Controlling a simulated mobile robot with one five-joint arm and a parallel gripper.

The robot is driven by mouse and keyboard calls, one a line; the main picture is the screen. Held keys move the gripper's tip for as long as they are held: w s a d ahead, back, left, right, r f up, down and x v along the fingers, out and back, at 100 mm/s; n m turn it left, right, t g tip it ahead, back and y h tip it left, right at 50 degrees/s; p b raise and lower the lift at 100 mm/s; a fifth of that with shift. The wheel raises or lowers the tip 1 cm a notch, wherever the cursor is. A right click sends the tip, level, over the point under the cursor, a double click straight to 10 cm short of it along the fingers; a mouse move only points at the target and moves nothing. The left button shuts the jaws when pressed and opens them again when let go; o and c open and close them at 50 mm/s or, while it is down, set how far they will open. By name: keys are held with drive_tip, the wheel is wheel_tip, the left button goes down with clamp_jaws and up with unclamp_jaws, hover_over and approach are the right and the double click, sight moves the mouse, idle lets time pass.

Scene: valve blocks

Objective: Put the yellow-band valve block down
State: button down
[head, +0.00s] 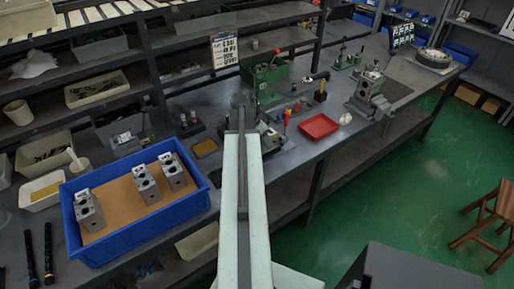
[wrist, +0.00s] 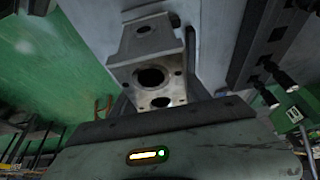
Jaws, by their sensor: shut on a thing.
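A grey metal valve block (wrist: 158,42) with round bores fills the upper middle of the wrist view, right in front of my gripper (wrist: 155,112). My gripper is shut on it. No yellow band shows on the faces I see. In the head view my arm reaches away over the bench, and my gripper (head: 240,100) is at its far end, small and dark; the held block cannot be made out there. Other grey valve blocks stand in the blue crate: one on the left (head: 89,212), one in the middle (head: 146,184) and one at right (head: 172,172). Their band colours are too small to tell.
The blue crate (head: 140,233) has bare brown floor between its blocks. A red tray (head: 318,126), a green box (head: 265,78), small tools and a grey fixture (head: 368,98) stand on the bench. Shelves run behind. The bench (head: 290,160) has some clear room near its front edge.

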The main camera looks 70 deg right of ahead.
drive_tip(key=shift+s+d+f, duration=0.1)
drive_tip(key=shift+d, duration=1.15)
drive_tip(key=shift+d+f, duration=0.1)
drive_tip(key=shift+d, duration=1.15)
wheel_tip(320, 180, down, 3)
drive_tip(key=b, duration=0.3)
drive_tip(key=shift+s+d+f+b, duration=0.1)
drive_tip(key=shift+s+f+b, duration=0.05)
drive_tip(key=shift+b, duration=0.2)
drive_tip(key=shift+f, duration=0.25)
drive_tip(key=shift+r, duration=0.15)
drive_tip(key=c, duration=0.5)
unclamp_jaws()
drive_tip(key=shift+r, duration=0.1)
drive_tip(key=p+v, duration=1.1)
drive_tip(key=v, duration=0.1)
